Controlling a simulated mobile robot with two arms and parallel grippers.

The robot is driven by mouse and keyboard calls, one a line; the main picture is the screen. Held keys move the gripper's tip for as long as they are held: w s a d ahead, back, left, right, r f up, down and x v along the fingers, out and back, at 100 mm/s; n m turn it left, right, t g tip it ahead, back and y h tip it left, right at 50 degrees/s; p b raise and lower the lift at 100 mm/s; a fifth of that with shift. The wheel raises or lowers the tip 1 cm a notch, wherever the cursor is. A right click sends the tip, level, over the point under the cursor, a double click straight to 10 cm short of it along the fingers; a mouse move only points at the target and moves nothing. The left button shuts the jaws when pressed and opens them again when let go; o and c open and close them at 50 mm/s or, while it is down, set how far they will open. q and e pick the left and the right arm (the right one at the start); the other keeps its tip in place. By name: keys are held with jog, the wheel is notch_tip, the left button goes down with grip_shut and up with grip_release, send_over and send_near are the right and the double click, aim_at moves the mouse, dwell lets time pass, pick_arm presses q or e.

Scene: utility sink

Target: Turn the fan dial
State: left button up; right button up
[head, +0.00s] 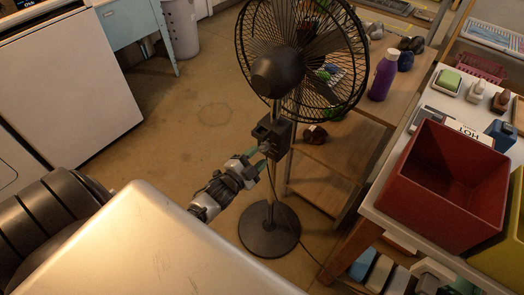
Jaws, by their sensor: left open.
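A black pedestal fan (302,62) stands on a round base (269,229) on the floor, with its caged head at the top middle. A dark control box (273,137) is fixed to its pole below the head. My left gripper (263,160) is at the lower front of this box, with its greenish fingers open and pointing at it. The dial (265,147) seems to be a small knob between or just beyond the fingertips; I cannot tell whether the fingers touch it. My right gripper does not show.
A wooden shelf unit (330,165) stands close behind and right of the fan. A table with a red bin (440,180) is at the right. A purple bottle (383,75) stands on the shelf. The floor left of the fan is clear.

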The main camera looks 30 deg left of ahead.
pick_arm(q)
jog(key=s, duration=0.7)
jog(key=shift+s+a, duration=0.3)
jog(key=s+d+f+n+g+y, duration=0.1)
jog(key=s+f+n+g, duration=0.2)
jog(key=f, duration=0.6)
jog(key=s+d+f+n+g, duration=0.1)
jog(key=s+f+g, duration=0.2)
jog(key=s+f, duration=0.4)
jog(key=s+d+f+n+g+y, duration=0.1)
jog(key=s+d+f+n+g, duration=0.15)
jog(key=f, duration=0.75)
jog(key=s+d+f+n+g, duration=0.1)
jog(key=s+f+g, duration=0.3)
jog(key=s, duration=0.6)
jog(key=s+d+f+n+g, duration=0.1)
jog(key=s+d+f+g, duration=0.2)
jog(key=s+f, duration=0.3)
jog(key=s+g, duration=0.1)
jog(key=s, duration=0.4)
jog(key=shift+f, duration=0.35)
jog(key=shift+d+g, duration=0.1)
jog(key=shift+g, duration=0.15)
